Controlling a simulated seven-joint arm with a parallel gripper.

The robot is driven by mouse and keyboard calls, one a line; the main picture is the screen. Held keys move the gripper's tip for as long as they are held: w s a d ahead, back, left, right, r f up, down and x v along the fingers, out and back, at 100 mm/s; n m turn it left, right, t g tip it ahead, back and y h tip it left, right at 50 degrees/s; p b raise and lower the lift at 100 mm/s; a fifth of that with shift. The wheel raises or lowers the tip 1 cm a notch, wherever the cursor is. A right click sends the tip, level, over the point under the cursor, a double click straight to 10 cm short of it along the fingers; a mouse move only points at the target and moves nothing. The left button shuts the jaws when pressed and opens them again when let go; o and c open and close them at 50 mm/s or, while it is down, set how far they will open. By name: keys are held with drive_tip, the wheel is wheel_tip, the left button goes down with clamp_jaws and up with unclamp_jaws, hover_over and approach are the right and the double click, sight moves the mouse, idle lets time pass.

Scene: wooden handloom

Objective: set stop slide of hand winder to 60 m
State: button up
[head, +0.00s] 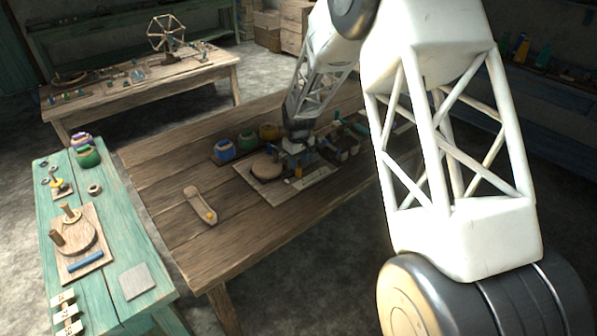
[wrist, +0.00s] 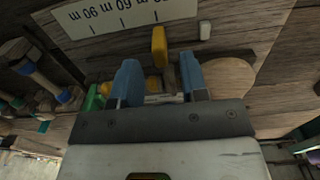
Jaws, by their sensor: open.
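The hand winder's round wooden disc (head: 267,168) lies on a board on the brown table; it also shows right of my gripper in the wrist view (wrist: 228,78). The pale scale strip (wrist: 120,18) carries upside-down metre figures, with 60 and 90 legible, and short dark marks. A yellow upright piece, seemingly the stop slide (wrist: 159,46), stands at the strip's lower edge, near the rightmost visible mark. My gripper (wrist: 158,76) is open, its blue fingers on either side of the yellow piece's line and slightly short of it. In the head view my gripper (head: 297,160) hides part of the winder.
Blue, green and amber yarn jars (head: 247,142) stand behind the winder. A wooden shuttle (head: 200,205) lies left on the table. A small pale block (wrist: 205,30) sits right of the slide. The teal bench (head: 110,280) holds another round disc.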

sight(299, 166)
drive_tip(key=shift+f, duration=2.35)
drive_tip(key=shift+c, duration=0.4)
clamp_jaws()
